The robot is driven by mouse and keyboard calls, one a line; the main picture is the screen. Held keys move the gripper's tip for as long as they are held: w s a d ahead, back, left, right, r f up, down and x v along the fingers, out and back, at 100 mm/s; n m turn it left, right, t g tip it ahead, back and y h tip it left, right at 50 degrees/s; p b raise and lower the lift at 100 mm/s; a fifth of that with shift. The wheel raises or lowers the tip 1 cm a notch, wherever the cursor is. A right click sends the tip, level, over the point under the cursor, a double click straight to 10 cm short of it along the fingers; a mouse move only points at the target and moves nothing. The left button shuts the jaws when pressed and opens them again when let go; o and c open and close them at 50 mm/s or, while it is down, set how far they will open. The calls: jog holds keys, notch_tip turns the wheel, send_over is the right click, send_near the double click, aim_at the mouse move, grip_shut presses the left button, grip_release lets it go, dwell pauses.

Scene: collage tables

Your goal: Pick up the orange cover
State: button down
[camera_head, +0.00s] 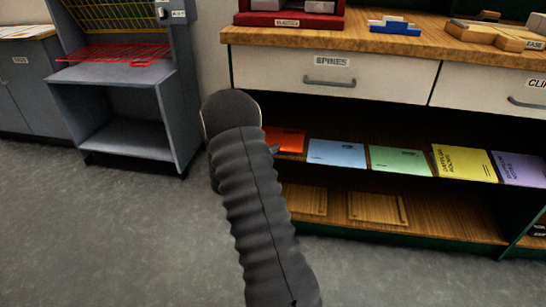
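The orange cover (289,138) lies flat on the upper open shelf below the SPINES drawer, at the left end of a row of covers. My dark ribbed arm rises through the middle of the view and hides the cover's left part. Only a small dark tip of what seems to be my gripper (274,149) shows past the arm, near the orange cover's front edge. The rest of the gripper is hidden behind the arm. I cannot tell whether it touches the cover or whether its fingers are open.
Blue (337,154), green (400,161), yellow (463,162) and purple (521,169) covers lie to the right on the shelf (420,191). The SPINES drawer (290,72) is shut above. Wooden boards (377,208) lie on the lower shelf. A grey rack stand (130,100) stands left; the floor before it is clear.

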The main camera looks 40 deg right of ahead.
jog(key=s+d+r, duration=0.7)
jog(key=d, duration=0.1)
jog(key=shift+s+d, duration=0.35)
jog(key=shift+s, duration=0.05)
